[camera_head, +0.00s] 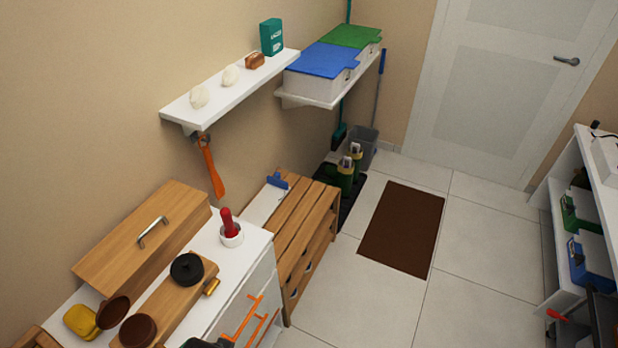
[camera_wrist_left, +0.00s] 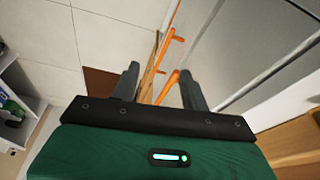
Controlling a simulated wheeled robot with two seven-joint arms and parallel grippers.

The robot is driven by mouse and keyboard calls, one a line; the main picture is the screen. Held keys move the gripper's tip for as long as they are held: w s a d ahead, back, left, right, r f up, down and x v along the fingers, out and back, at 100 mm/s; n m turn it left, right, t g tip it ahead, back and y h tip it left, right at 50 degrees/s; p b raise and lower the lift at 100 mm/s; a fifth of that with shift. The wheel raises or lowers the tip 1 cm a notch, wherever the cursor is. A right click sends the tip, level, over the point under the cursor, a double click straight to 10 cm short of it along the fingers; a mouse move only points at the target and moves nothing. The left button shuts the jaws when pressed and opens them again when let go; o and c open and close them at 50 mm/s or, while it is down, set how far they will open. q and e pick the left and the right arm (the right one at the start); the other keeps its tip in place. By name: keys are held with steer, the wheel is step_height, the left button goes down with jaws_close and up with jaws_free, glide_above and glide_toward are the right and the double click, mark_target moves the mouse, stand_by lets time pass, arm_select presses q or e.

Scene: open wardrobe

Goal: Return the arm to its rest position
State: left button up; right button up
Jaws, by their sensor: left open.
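My left gripper (camera_wrist_left: 160,85) shows in the left wrist view with its two dark fingers spread apart and nothing between the tips. Orange bar handles (camera_wrist_left: 168,52) on the white cabinet front show beyond the fingers; I cannot tell how far away they are. In the head view the same orange handles (camera_head: 243,318) are at the bottom, on the front of the white cabinet (camera_head: 248,262). A dark shape at the bottom edge beside them may be part of my left gripper, but it is mostly cut off. My right gripper is not in view.
A slatted wooden unit (camera_head: 305,225) stands beyond. Floor around the brown mat (camera_head: 402,230) is clear. White shelving (camera_head: 557,230) stands right.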

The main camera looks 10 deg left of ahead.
arm_select(q)
steer(key=s+f+g+b, duration=0.1)
steer(key=s+f+b, duration=0.15)
steer(key=f, duration=1.15)
steer(key=s+f+b, duration=0.1)
steer(key=s+f, duration=0.3)
steer(key=f, duration=1)
steer(key=s+a+f+b, duration=0.2)
steer(key=s+f, duration=0.6)
steer(key=s+a+f+g+b, duration=0.1)
steer(key=s+f, duration=0.6)
steer(key=f, duration=0.2)
steer(key=shift+s+a+b, duration=0.35)
steer(key=shift+a+b, duration=0.05)
steer(key=shift+c, duration=1)
steer(key=shift+s, duration=0.1)
